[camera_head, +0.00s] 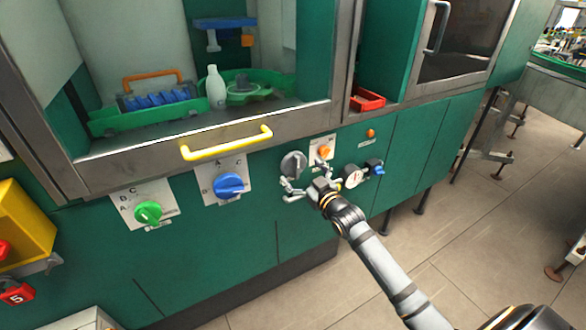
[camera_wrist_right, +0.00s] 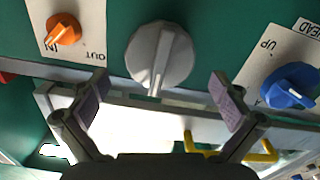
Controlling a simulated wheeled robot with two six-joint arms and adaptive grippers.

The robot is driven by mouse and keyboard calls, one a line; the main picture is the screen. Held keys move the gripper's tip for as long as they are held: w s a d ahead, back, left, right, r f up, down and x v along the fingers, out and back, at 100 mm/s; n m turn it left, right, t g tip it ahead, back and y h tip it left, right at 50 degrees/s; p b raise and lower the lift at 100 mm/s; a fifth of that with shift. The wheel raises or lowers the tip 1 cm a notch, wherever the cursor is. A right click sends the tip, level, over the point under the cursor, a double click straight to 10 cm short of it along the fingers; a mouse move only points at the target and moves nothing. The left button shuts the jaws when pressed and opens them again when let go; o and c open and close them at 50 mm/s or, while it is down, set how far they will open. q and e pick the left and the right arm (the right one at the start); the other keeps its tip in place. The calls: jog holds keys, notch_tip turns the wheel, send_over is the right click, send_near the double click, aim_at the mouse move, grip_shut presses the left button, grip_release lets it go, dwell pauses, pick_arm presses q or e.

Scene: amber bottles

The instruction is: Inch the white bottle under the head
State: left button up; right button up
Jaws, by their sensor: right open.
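The white bottle (camera_head: 215,88) stands upright inside the green machine, beside a round green fixture (camera_head: 243,88). The head, a blue and orange part (camera_head: 225,30), hangs above and behind it. My right gripper (camera_head: 305,179) is open and empty in front of the panel, at a grey knob (camera_head: 293,165). In the right wrist view the grey knob (camera_wrist_right: 160,55) lies ahead, between the two open fingers (camera_wrist_right: 160,95); I cannot tell if they touch it. The orange knob (camera_wrist_right: 63,30) marked IN and OUT is at the left there. My left gripper is not in view.
A yellow handle (camera_head: 227,143) runs along the window's lower edge. Blue (camera_head: 229,185) and green (camera_head: 148,212) knobs sit on the panel. A gauge (camera_head: 352,178) is close right of my gripper. A red tray (camera_head: 367,100) sits in a side bay.

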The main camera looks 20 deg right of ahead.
aim_at(295, 165)
jog(key=w, duration=0.5)
jog(key=shift+a+b, duration=0.15)
jog(key=shift+b, duration=0.25)
jog(key=c, duration=1.1)
